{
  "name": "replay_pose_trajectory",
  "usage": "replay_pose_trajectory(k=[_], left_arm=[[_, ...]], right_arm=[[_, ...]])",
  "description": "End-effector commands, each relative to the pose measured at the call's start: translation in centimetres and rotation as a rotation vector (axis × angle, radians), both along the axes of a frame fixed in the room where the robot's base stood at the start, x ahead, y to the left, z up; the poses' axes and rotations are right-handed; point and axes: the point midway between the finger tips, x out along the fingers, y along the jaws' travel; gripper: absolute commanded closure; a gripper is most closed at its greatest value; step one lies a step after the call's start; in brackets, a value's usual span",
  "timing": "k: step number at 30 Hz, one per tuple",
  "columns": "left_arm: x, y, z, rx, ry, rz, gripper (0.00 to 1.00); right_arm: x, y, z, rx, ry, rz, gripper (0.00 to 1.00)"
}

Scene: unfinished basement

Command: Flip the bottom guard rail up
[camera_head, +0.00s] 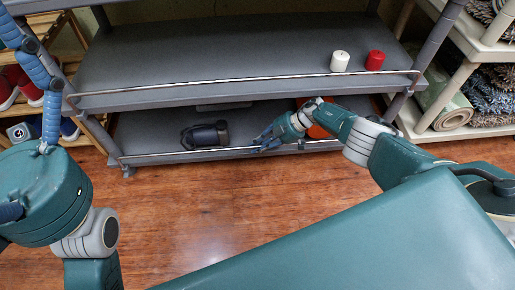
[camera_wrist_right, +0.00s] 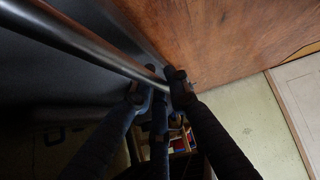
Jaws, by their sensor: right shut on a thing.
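The bottom guard rail (camera_head: 200,149) is a thin metal bar along the front of the lower shelf (camera_head: 145,128), low and close to its front edge. My right gripper (camera_head: 264,141) is at the rail, right of its middle. In the right wrist view the rail (camera_wrist_right: 85,42) runs from the upper left to the dark fingers of my right gripper (camera_wrist_right: 158,88), which are shut on it. The fingers hide the rail where they meet it. My left arm shows at the left edge of the head view, but its gripper is not visible.
A dark mug-like object (camera_head: 204,134) lies on the lower shelf behind the rail. An orange object (camera_head: 318,130) is partly hidden by my right arm. The upper shelf has its own rail (camera_head: 240,80), a white candle (camera_head: 340,61) and a red candle (camera_head: 375,60). Wooden floor in front is clear.

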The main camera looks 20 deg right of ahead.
Motion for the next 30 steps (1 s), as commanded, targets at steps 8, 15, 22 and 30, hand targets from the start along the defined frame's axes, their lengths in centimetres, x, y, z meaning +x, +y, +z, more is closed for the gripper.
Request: replay_pose_trajectory(k=[8, 15, 22, 30], left_arm=[[0.06, -0.05, 0.01, 0.001, 0.0, 0.0, 0.0], [0.06, -0.05, 0.02, 0.001, 0.001, 0.0, 0.0], [0.04, -0.04, 0.03, 0.001, 0.0, 0.0, 0.0], [-0.1, 0.07, 0.16, -0.001, -0.006, 0.002, 0.0]], right_arm=[[0.05, -0.05, -0.05, -0.002, -0.001, 0.004, 1.0], [0.07, -0.04, -0.04, -0.002, -0.002, 0.003, 1.0], [0.08, -0.02, -0.03, -0.001, -0.001, 0.001, 0.65], [0.08, -0.1, 0.04, 0.0, -0.001, 0.001, 0.65]])
